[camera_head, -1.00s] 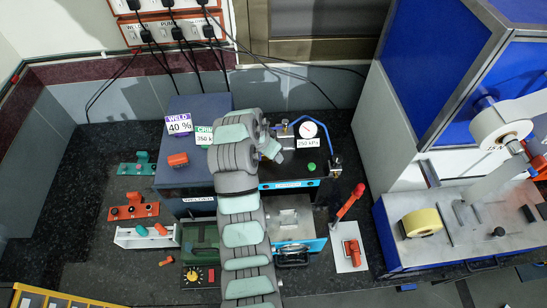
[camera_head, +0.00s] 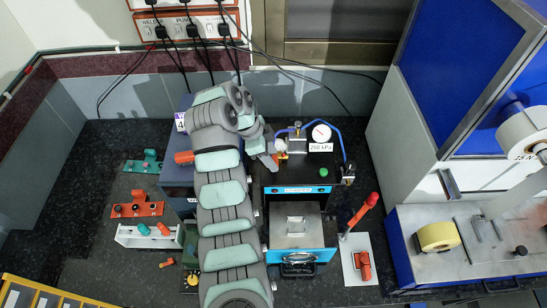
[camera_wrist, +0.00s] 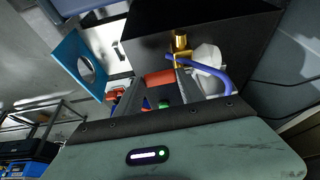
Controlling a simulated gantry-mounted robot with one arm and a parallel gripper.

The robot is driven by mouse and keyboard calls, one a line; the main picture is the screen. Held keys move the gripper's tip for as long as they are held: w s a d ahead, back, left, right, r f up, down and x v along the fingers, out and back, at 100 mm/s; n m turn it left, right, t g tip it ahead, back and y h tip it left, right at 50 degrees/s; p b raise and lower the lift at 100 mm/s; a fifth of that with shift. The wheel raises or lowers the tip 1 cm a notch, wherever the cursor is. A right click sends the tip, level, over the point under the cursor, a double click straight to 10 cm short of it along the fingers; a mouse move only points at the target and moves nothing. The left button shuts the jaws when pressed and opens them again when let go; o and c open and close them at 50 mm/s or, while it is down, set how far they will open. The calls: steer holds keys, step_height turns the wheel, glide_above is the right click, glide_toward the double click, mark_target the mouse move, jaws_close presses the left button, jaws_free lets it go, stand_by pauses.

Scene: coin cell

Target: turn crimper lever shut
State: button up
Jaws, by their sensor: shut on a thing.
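The crimper is a black box (camera_head: 310,170) with a blue front strip, a round gauge (camera_head: 321,132) and a "250 kPa" label on top. Its lever, with an orange grip (camera_wrist: 160,77), lies by a brass valve (camera_wrist: 180,52) in the wrist view. My gripper (camera_head: 273,154) is at the left of the crimper top, beside the valve. In the wrist view my gripper (camera_wrist: 160,92) is shut on the lever's orange grip. The fingers partly hide the lever, so its exact angle is hard to tell.
A blue hose (camera_wrist: 218,80) runs close to the valve. A green button (camera_head: 323,172) is on the crimper top. The blue-grey welder box (camera_head: 178,175) stands left, partly behind my arm. A red-handled lever (camera_head: 363,210) stands right. A blue-panelled cabinet is farther right.

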steer(key=shift+a+m, duration=0.1)
steer(key=shift+m, duration=0.2)
steer(key=o, duration=1.4)
steer(key=shift+c, duration=0.2)
steer(key=shift+r, duration=0.1)
steer(key=p+v, duration=0.6)
steer(key=v, duration=0.4)
steer(key=shift+w+r+p, duration=0.15)
steer(key=shift+r+p, duration=0.15)
steer(key=shift+r, duration=0.05)
steer(key=shift+a, duration=0.15)
